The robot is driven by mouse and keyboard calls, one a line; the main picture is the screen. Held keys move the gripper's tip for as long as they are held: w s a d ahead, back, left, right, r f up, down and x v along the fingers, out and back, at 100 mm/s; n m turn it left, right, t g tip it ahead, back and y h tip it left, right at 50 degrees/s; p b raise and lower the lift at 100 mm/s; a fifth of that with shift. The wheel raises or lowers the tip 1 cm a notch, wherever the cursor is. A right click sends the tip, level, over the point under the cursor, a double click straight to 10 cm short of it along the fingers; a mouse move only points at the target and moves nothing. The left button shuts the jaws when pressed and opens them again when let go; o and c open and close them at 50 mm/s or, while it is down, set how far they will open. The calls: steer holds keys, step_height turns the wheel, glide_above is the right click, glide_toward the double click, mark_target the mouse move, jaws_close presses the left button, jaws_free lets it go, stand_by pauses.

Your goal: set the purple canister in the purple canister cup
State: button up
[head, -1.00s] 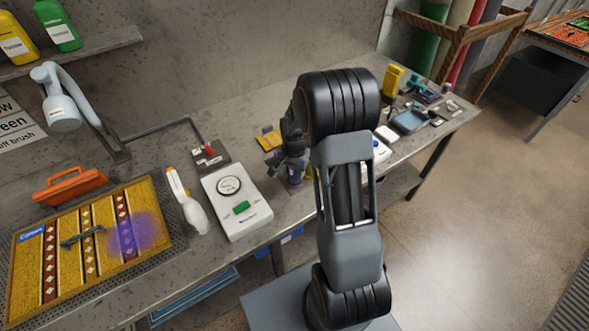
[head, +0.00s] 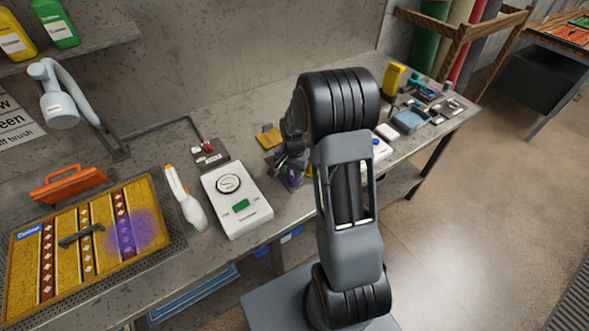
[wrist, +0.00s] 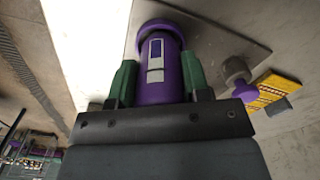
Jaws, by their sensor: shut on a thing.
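The purple canister (wrist: 160,65) is held between the green-padded fingers of my gripper (wrist: 160,80) in the wrist view. It has a wider rim at its far end and a pale label on its side.
The white dial box (head: 236,200) stands close left of my gripper. A yellow sample (head: 268,137) lies behind it. Several small items crowd the bench's right end.

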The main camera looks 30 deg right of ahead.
steer(key=shift+f, duration=0.1)
steer(key=o, duration=0.9)
steer(key=shift+o, duration=0.2)
step_height(320, 180, up, 14)
steer(key=b, duration=0.1)
stand_by(0.6)
